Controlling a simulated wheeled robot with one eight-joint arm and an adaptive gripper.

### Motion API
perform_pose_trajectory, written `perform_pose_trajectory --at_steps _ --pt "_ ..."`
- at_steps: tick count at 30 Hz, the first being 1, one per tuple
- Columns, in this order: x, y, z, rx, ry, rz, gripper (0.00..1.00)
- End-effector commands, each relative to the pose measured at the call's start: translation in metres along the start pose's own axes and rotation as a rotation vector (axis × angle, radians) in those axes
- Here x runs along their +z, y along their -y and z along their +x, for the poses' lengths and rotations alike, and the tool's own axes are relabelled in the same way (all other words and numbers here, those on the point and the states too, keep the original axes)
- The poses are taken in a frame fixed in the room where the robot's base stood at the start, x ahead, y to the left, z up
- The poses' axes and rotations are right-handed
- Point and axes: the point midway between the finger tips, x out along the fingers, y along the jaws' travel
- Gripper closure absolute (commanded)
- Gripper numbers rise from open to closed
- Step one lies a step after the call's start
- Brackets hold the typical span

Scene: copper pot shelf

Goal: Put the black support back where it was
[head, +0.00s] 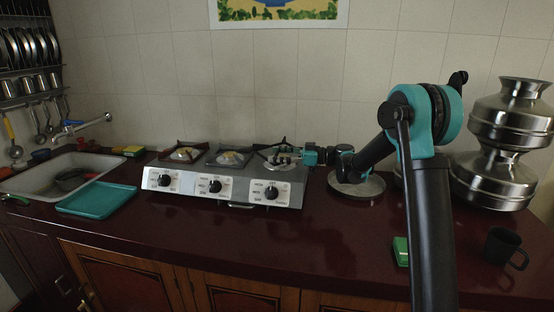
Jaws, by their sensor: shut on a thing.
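The stove (238,188) stands on the dark red counter, with three knobs on its pale front. Square black supports sit around the left burner (184,154) and the middle burner (229,157). My gripper (284,158) is at the right burner, reaching in from the right, low over the stove top. It is shut on a dark thin piece there, which looks like the black support (263,147). The gripper hides part of it, and I cannot tell whether it rests on the stove or is held just above.
A round metal lid or plate (357,187) lies right of the stove under my arm. Steel pots (497,180) and a black mug (504,247) stand at the right. A green sponge (401,251) lies near the front. A teal tray (96,199) and sink are left.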

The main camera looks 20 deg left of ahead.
Motion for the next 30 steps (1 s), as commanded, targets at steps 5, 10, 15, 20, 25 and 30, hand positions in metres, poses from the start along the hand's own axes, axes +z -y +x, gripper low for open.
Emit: perform_pose_trajectory --at_steps 5,10,15,20,25,30 --pt "0.014 0.000 0.001 0.000 -0.001 0.000 0.93" --pt "0.014 0.000 0.001 0.000 -0.001 0.000 0.93" --pt "0.018 0.000 0.001 0.000 -0.001 0.000 0.93" --pt "0.022 0.000 0.001 0.000 -0.001 0.000 0.93" --pt "0.026 0.000 0.001 0.000 -0.001 0.000 0.93" --pt "0.026 0.000 0.001 0.000 0.000 0.000 0.22"
